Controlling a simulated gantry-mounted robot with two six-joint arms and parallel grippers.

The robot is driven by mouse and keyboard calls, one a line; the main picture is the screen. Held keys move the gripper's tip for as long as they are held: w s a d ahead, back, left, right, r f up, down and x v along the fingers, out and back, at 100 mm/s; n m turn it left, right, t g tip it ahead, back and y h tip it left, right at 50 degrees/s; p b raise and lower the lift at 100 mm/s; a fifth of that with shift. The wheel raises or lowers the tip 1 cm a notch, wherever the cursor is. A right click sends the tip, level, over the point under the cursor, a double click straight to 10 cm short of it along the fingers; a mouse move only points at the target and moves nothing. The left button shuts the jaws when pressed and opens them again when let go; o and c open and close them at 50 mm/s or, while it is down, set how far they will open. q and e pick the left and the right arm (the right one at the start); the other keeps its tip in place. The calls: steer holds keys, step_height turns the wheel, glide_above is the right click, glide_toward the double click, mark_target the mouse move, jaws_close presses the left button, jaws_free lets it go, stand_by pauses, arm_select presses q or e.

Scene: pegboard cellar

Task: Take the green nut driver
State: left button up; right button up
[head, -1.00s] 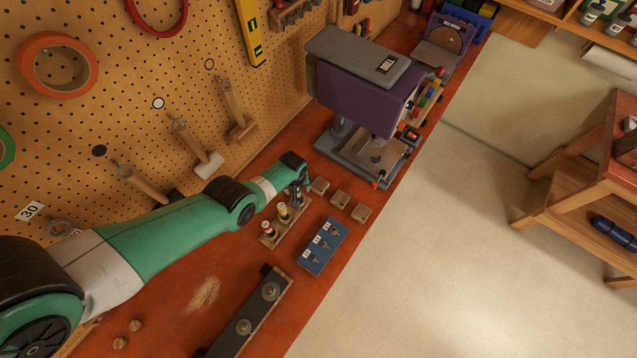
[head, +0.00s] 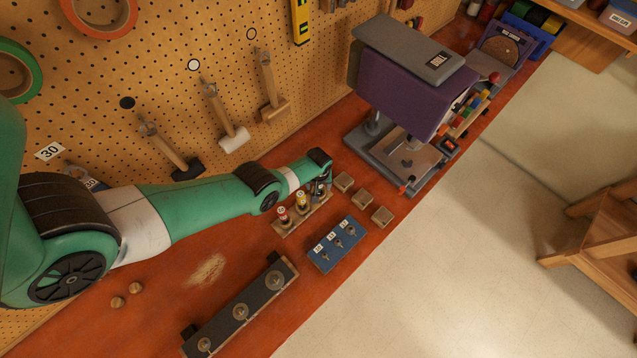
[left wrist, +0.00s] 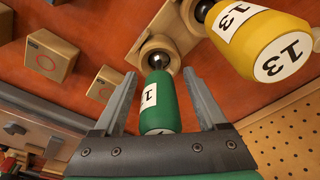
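The green nut driver (left wrist: 157,100) shows in the left wrist view, its handle labelled and its shaft end at the wooden rack (left wrist: 165,38). My left gripper (left wrist: 159,75) is open, with one finger on each side of the green handle and a visible gap on both sides. In the head view, my left gripper (head: 319,190) is at the right end of the rack (head: 290,228) and hides most of the green driver. A yellow nut driver (left wrist: 255,38) marked 13 stands beside the green one. My right gripper is in neither view.
A red driver (head: 282,213) stands in the rack's left end. Small wooden blocks (head: 363,200) and a blue tray (head: 337,245) lie close by. A purple machine (head: 400,90) stands behind. Hammers hang on the pegboard (head: 150,85).

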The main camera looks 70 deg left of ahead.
arm_select(q)
jaws_close()
stand_by(0.3)
